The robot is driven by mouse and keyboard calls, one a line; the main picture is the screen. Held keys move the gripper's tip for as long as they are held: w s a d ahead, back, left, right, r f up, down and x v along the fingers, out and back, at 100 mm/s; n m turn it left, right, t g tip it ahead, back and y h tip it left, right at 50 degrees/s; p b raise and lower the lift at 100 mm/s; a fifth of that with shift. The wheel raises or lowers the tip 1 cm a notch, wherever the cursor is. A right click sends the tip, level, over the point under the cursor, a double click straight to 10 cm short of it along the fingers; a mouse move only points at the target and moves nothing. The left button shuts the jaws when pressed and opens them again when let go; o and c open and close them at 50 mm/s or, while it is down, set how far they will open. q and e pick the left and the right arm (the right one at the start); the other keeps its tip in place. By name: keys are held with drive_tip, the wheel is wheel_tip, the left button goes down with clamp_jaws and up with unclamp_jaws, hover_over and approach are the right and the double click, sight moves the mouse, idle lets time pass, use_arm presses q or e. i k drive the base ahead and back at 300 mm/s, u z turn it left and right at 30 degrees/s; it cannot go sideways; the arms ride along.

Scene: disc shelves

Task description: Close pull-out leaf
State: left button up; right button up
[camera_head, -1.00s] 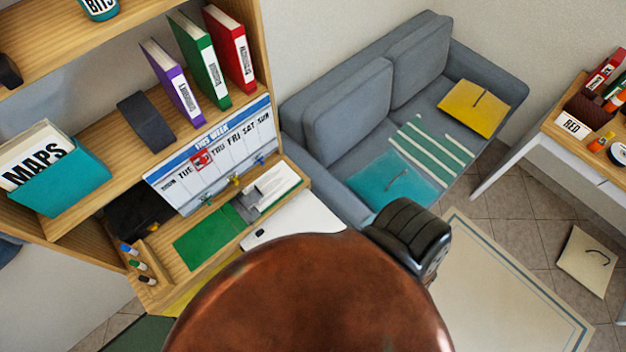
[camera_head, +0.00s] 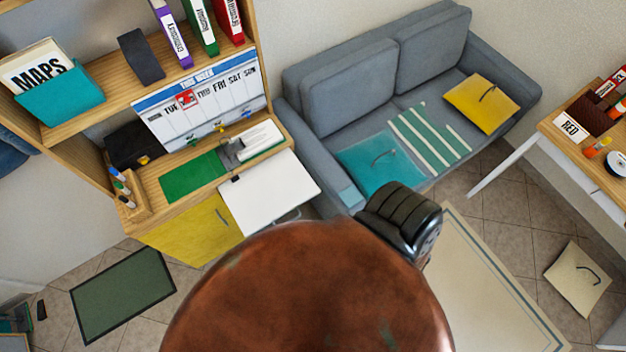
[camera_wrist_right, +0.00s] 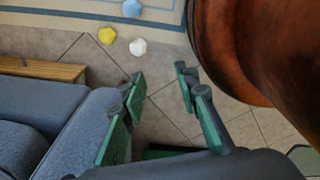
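The pull-out leaf (camera_head: 268,190) is a white flat board. It sticks out from the front of the wooden shelf unit, beside the green mat and above the yellow cabinet front, in the head view. A small dark piece sits at its back left edge, and a grey part shows beneath its front. The leaf cannot be made out in the right wrist view. My right gripper (camera_wrist_right: 161,90) shows there with its green-padded fingers apart and nothing between them, over the floor beside the sofa. It cannot be made out in the head view. My left gripper is in neither current view.
The grey sofa (camera_head: 350,90) stands close to the right of the leaf. The yellow cabinet front (camera_head: 195,232) lies below the shelf. A dark green mat (camera_head: 123,293) and a pale rug (camera_head: 485,285) lie on the tiled floor. A desk (camera_head: 560,125) stands at right.

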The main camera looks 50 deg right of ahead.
sight(264, 193)
drive_tip(key=k, duration=0.3)
drive_tip(key=z, duration=1.05)
